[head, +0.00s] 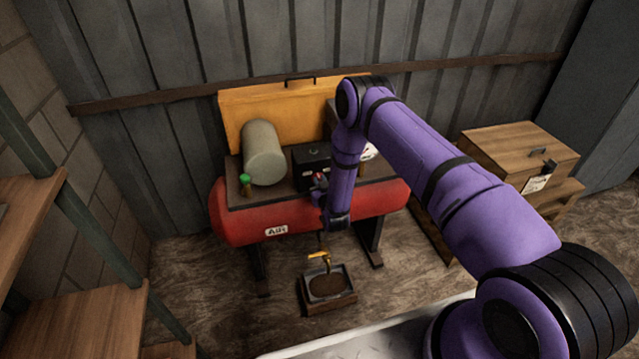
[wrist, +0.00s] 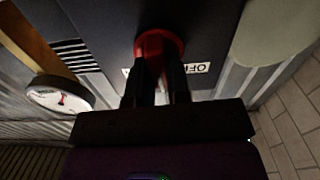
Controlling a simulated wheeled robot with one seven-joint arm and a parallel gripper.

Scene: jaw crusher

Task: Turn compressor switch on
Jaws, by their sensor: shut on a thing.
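The compressor has a red tank (head: 235,218) marked AIR and carries a black switch box (head: 308,158) on its top plate. My gripper (head: 319,184) is at the front of this box, partly hidden by my arm in the head view. In the wrist view, a round red switch (wrist: 160,40) sits on the dark panel (wrist: 115,35). My gripper's two fingers (wrist: 160,78) are shut on the red switch. A white label (wrist: 197,68) reading OFF, seen upside down, is to the right of the fingers; another label is mostly hidden behind the left finger.
A grey cylinder (head: 263,152) and a green-topped valve (head: 245,182) stand left of the box. A round gauge (wrist: 60,95) is left of my gripper in the wrist view. A small tray (head: 328,284) lies on the floor below. A wooden box (head: 515,155) stands at right.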

